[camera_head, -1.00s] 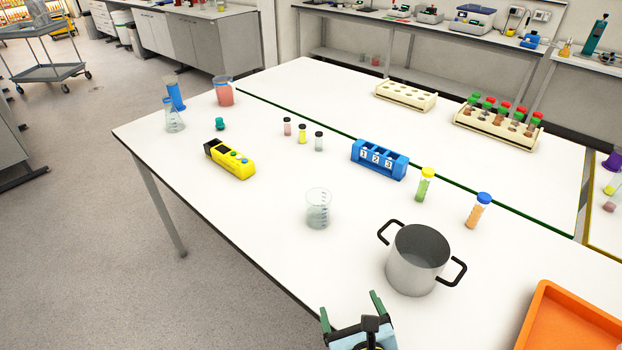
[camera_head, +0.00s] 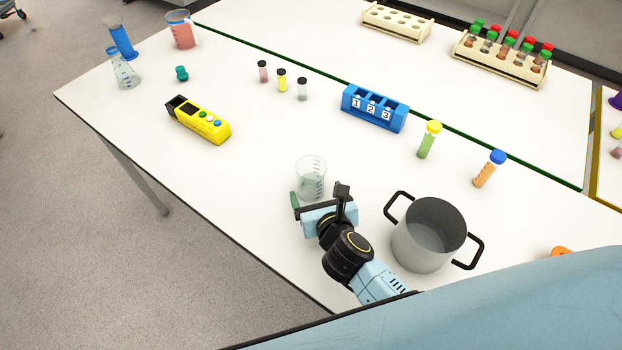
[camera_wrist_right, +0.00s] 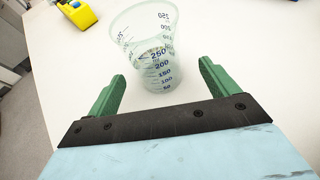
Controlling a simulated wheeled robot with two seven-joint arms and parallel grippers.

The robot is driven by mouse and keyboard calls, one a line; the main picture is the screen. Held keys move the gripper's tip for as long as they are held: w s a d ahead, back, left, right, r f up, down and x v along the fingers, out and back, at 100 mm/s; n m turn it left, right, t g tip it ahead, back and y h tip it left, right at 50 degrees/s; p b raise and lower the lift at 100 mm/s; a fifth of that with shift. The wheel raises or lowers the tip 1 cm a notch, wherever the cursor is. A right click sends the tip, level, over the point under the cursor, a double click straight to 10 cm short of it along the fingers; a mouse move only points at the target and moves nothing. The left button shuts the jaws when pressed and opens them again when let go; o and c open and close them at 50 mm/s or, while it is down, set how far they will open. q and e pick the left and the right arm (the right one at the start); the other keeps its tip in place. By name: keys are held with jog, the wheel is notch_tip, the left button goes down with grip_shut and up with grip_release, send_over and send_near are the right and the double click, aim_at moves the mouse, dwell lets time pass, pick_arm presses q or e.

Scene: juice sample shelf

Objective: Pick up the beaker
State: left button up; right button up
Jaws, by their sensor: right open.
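The clear beaker (camera_head: 311,175) with blue graduations stands upright on the white table, left of the metal pot. In the right wrist view the beaker (camera_wrist_right: 150,50) stands just ahead of the fingertips, roughly centred between them. My right gripper (camera_head: 322,196) is at the near side of the beaker. It is open, with its two green fingers (camera_wrist_right: 161,82) spread and nothing held between them. The gripper's body hides part of the beaker's base in the head view. My left gripper is not in view.
A metal pot (camera_head: 428,236) with black handles stands close right of the gripper. A blue numbered rack (camera_head: 375,108), green-filled tube (camera_head: 429,139) and orange-filled tube (camera_head: 489,168) stand beyond. A yellow device (camera_head: 199,120) lies left. The table between the device and beaker is clear.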

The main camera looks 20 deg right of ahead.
aim_at(314, 191)
jog(key=shift+x, duration=0.95)
jog(key=x, duration=0.2)
jog(key=shift+w+a+f, duration=0.15)
jog(key=shift+w+a, duration=0.05)
jog(key=shift+w, duration=0.05)
jog(key=shift+w+f, duration=0.1)
jog(key=shift+w, duration=0.2)
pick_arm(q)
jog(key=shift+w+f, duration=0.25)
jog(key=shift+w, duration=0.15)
pick_arm(e)
jog(key=shift+w, duration=0.1)
jog(key=c, duration=1.2)
